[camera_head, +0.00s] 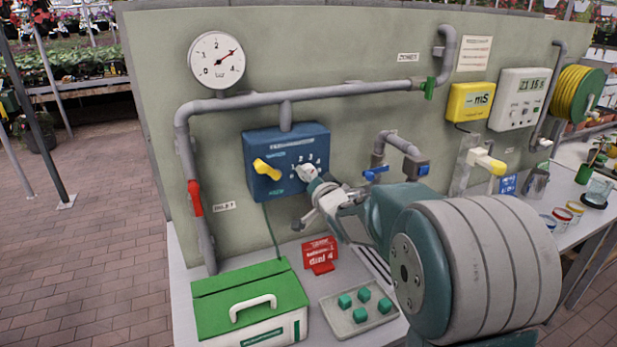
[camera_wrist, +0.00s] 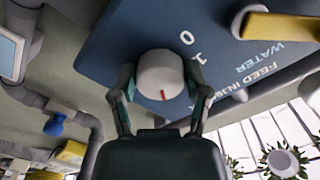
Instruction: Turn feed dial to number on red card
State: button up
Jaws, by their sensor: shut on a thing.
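The feed dial (camera_head: 306,172) is a pale round knob on the right of a blue box (camera_head: 283,190) on the panel. Numbers are printed around it. My gripper (camera_head: 314,186) is shut on the dial. In the wrist view my gripper's fingers (camera_wrist: 161,82) sit on both sides of the white dial (camera_wrist: 158,68), whose red mark points toward my palm. The printed 0 and 1 show beside it; the other numbers are hidden there. The red card (camera_head: 320,254) stands on the table below the box; its large text seems to read "dial 4".
A yellow lever (camera_head: 267,169) is left of the dial on the box. A green-lidded case (camera_head: 248,300) and a tray (camera_head: 340,325) of green cubes stand below. Grey pipes with a red valve handle (camera_head: 195,198) and a blue one (camera_head: 375,174) flank the box.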

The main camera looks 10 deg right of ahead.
jog(key=m, duration=0.5)
jog(key=shift+m, duration=0.3)
dwell(0.4)
jog(key=o, duration=1.2)
jog(key=shift+w, duration=0.1)
jog(key=shift+c, duration=0.2)
jog(key=s+d, duration=0.2)
jog(key=s, duration=0.9)
jog(key=shift+s+d, duration=0.15)
jog(key=shift+s, duration=0.25)
